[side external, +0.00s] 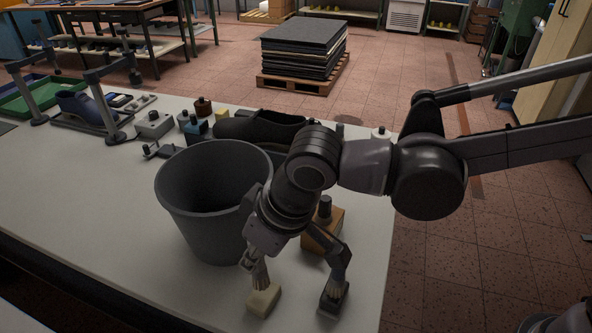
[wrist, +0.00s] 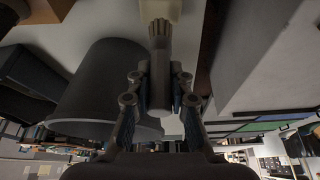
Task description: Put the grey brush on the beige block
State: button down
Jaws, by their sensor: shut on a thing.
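The grey brush (wrist: 160,76) is held between the fingers of my gripper (wrist: 159,100), with its pale bristles pointing away from the palm. In the side view, my gripper (side external: 257,262) reaches down in front of the bucket, and the bristles are directly over the beige block (side external: 264,301). The beige block also shows at the top of the wrist view (wrist: 172,8), just beyond the bristle tips. I cannot tell whether the bristles touch it. My wrist and fingers hide part of the brush handle.
A grey bucket (side external: 188,214) stands close by. A black shoe (side external: 250,128) and several small items lie farther back.

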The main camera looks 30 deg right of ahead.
aim_at(263, 259)
jog(key=shift+f, duration=1.65)
jog(key=shift+f, duration=0.1)
jog(key=c, duration=1.2)
grip_release()
jog(key=v, duration=1.2)
jog(key=w+d+f+m+t, duration=0.1)
jog(key=w+d+m, duration=0.1)
jog(key=d, duration=0.8)
jog(key=w+d+f+m+t, duration=0.1)
jog(key=w+d+m, duration=0.1)
jog(key=d, duration=0.8)
jog(key=s+d+f+m+h, duration=0.1)
jog(key=d+f, duration=0.1)
jog(key=d, duration=0.3)
jog(key=s+d+f+m+t+h, duration=0.1)
jog(key=d+f, duration=0.1)
jog(key=d, duration=0.3)
jog(key=s+d+f+m, duration=0.1)
jog(key=s+d+f, duration=0.1)
jog(key=d, duration=0.3)
jog(key=shift+s+h, duration=0.1)
jog(key=shift+h, duration=0.3)
